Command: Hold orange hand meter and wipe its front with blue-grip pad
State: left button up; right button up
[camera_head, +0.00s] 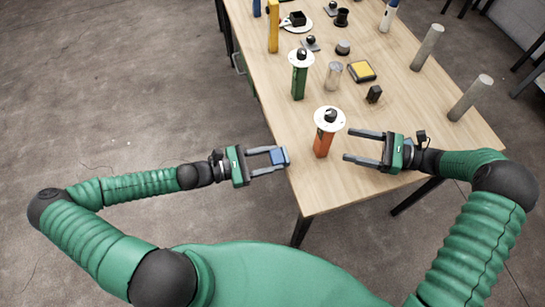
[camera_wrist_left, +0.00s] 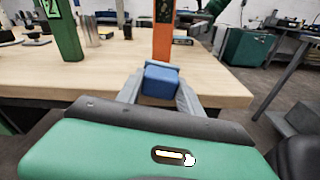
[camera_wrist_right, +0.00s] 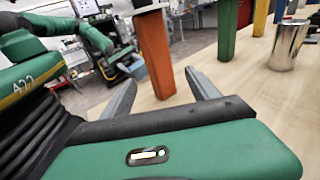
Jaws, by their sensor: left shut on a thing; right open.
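The orange hand meter (camera_head: 323,142) stands upright near the table's front edge, with a white disc and black knob on top. It also shows in the left wrist view (camera_wrist_left: 162,40) and, in shadow, in the right wrist view (camera_wrist_right: 154,55). My left gripper (camera_head: 280,156) is shut on the blue-grip pad (camera_wrist_left: 160,80), at the table's left edge, to the left of the meter and apart from it. The pad's wiping face cannot be made out. My right gripper (camera_head: 347,147) is open and empty, just right of the meter, its fingers pointing toward it.
A green meter (camera_head: 299,83) and a yellow one (camera_head: 273,27) stand farther back. A metal cup (camera_head: 333,78), a yellow-topped pad (camera_head: 362,71) and a small black block (camera_head: 374,94) lie behind. Grey cylinders (camera_head: 470,98) stand at right. The table's (camera_head: 420,205) front right is clear.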

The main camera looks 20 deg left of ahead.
aim_at(327, 140)
pick_arm(q)
jog(key=shift+r, duration=0.25)
pick_arm(e)
jog(key=a, duration=0.5)
jog(key=a+f, duration=0.1)
jog(key=a, duration=0.2)
pick_arm(q)
jog(key=shift+a, duration=0.1)
pick_arm(e)
jog(key=c, duration=1.1)
jog(key=shift+o, duration=0.2)
pick_arm(q)
jog(key=w+r, duration=0.1)
jog(key=r, duration=0.1)
jog(key=w+d+r, duration=0.1)
jog(key=r, duration=0.2)
jog(key=w+r, duration=0.1)
jog(key=r, duration=0.2)
jog(key=shift+w+d+r, duration=0.2)
jog(key=shift+r, duration=0.05)
jog(key=shift+w+d+r, duration=0.15)
jog(key=shift+w+d, duration=0.05)
jog(key=shift+d, duration=0.1)
jog(key=shift+x, duration=1.6)
